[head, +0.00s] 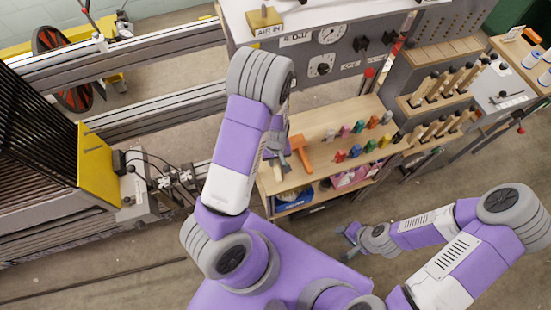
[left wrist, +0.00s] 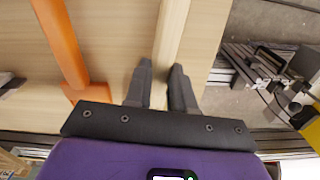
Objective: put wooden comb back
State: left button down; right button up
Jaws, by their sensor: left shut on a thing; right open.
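My left gripper (head: 279,158) is at the left end of the wooden bench top, mostly under my own arm in the head view. In the left wrist view its two dark fingers (left wrist: 161,78) are closed around a narrow strip of pale wood, which I take for the wooden comb (left wrist: 172,35). No teeth show, and I cannot tell whether it touches the bench top. My right gripper (head: 351,238) is open and empty, low over the floor in front of the bench.
An orange hammer-shaped tool (head: 301,152) lies just right of my left gripper; its orange handle (left wrist: 62,40) shows in the left wrist view. Several coloured pieces (head: 358,127) stand farther right on the bench (head: 320,118).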

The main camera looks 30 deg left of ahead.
pick_arm(q)
jog(key=shift+f+b, duration=0.3)
jog(key=shift+f, duration=0.05)
dwell(0.4)
jog(key=shift+c, duration=2.4)
grip_release()
jog(key=r+p, duration=0.3)
jog(key=s+d+r+p, duration=0.1)
jog(key=r+p, duration=0.1)
jog(key=r, duration=0.1)
jog(key=s+d+r+p, duration=0.1)
jog(key=r+p, duration=0.2)
jog(key=shift+d+r+p, duration=0.1)
jog(key=shift+d+p, duration=0.05)
jog(key=shift+p, duration=0.15)
